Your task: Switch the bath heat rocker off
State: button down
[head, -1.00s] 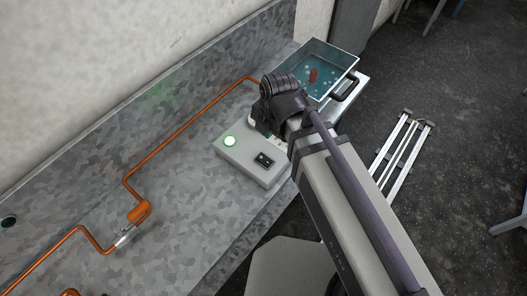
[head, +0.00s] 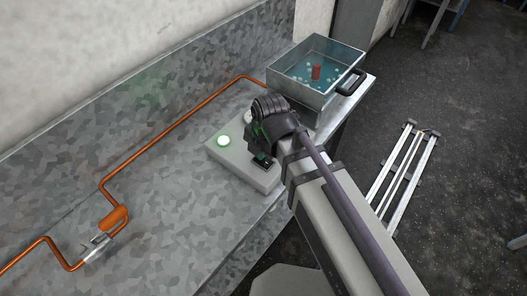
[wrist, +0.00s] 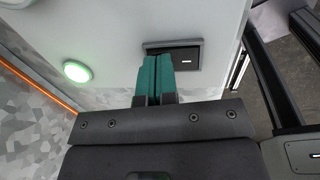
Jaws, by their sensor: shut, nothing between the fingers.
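The black bath heat rocker (head: 264,161) is on the sloped top of a pale control box (head: 236,172). My gripper (head: 261,150) is over the rocker and hides part of it. In the wrist view my gripper's teal fingers (wrist: 156,62) are together, with nothing between them. Their tips overlap the left part of the rocker (wrist: 188,58), whose right part shows a small white mark. I cannot tell whether the tips touch it. A round lamp (head: 223,141) on the box glows green. The metal bath (head: 300,92) behind holds bubbling bluish water and a red object.
An orange pipe (head: 150,140) with an orange-handled valve (head: 113,219) runs along the grey bench (head: 180,235). The bath's black handle (head: 351,82) sticks out at right. A white rail frame (head: 405,180) lies on the dark floor.

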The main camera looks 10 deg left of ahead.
jog(key=shift+f, duration=0.1)
jog(key=shift+w+a+f+h, duration=0.15)
jog(key=shift+a+f+h, duration=0.05)
jog(key=shift+f+h, duration=0.15)
jog(key=shift+s+d+r, duration=0.15)
jog(key=shift+s+r, duration=0.05)
jog(key=shift+r, duration=0.05)
jog(key=shift+d, duration=0.1)
jog(key=shift+s+d+r, duration=0.15)
jog(key=shift+s+d, duration=0.15)
jog(key=shift+d, duration=0.3)
